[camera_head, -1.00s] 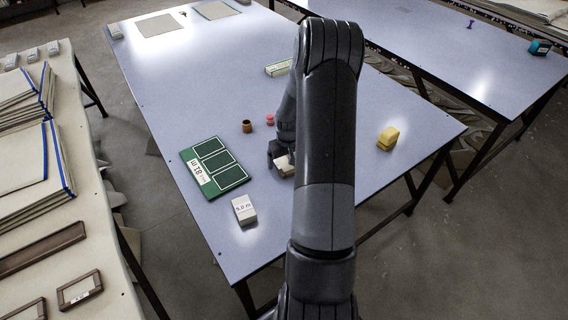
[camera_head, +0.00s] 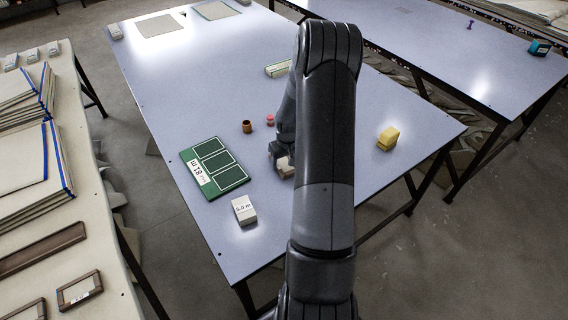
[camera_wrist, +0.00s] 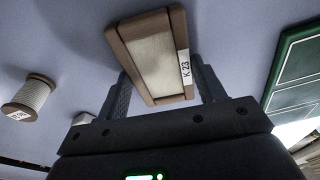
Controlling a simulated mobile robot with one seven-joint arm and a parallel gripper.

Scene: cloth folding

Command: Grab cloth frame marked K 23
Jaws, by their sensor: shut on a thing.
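The cloth frame marked K 23 is a small brown frame with a pale cloth panel and a white label. In the wrist view, the frame (camera_wrist: 155,50) sits between the two fingers of my gripper (camera_wrist: 161,72), which is shut on its sides. The label reads upright along its right edge. In the head view, a pale part of the frame (camera_head: 286,170) shows under my gripper (camera_head: 280,155), with the rest hidden by my arm. I cannot tell whether it touches the table.
A green board (camera_head: 213,167) and a white box (camera_head: 244,209) lie left of my gripper. A brown cup (camera_head: 247,127) and a pink item (camera_head: 270,119) stand behind it. A yellow block (camera_head: 387,138) is at right. The wrist view shows a wound spool (camera_wrist: 32,97).

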